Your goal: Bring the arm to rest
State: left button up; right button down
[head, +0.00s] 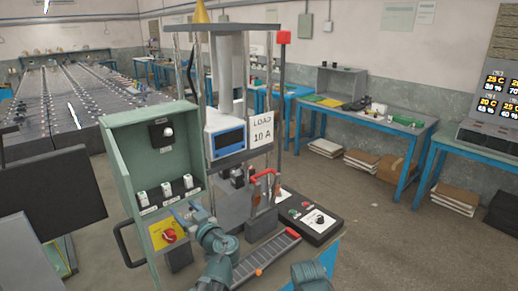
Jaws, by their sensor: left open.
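My left gripper (187,215) is open, with blue-grey fingers pointing up and left at the end of my teal left arm. In the picture it overlaps the lower front of a green switch box (121,162), close to the red rotary knob (170,236) on its yellow plate. Whether the fingers touch the box cannot be told. Nothing shows between the fingers. A rounded teal part of mine shows at the bottom edge, right of centre; my right gripper is not in view.
A test stand with a "LOAD 10 A" sign (261,130) and a blue-screened meter (228,139) stands just behind. A black control box (320,220) lies to its right. Battery rows (95,98) fill the back left.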

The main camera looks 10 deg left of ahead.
pick_arm(q)
jog(key=s+d+f+m+g+h, duration=0.35)
jog(key=d+f, duration=0.25)
jog(key=f, duration=0.2)
jog(key=s+d+f+m+g+h, duration=0.2)
jog(key=s+d+f+g+h, duration=0.15)
jog(key=d+f, duration=0.3)
jog(key=s+d+f+m+g+h, duration=0.2)
jog(key=s+d+f+m, duration=0.1)
jog(key=d, duration=0.4)
jog(key=s+d+f+m+g+h, duration=0.2)
jog(key=s+d+f+m+h, duration=0.1)
jog(key=s+d, duration=0.4)
jog(key=shift+s+f+m+g, duration=0.3)
jog(key=shift+s+f+m, duration=0.25)
jog(key=shift+m, duration=0.5)
jog(key=shift+s+r, duration=0.1)
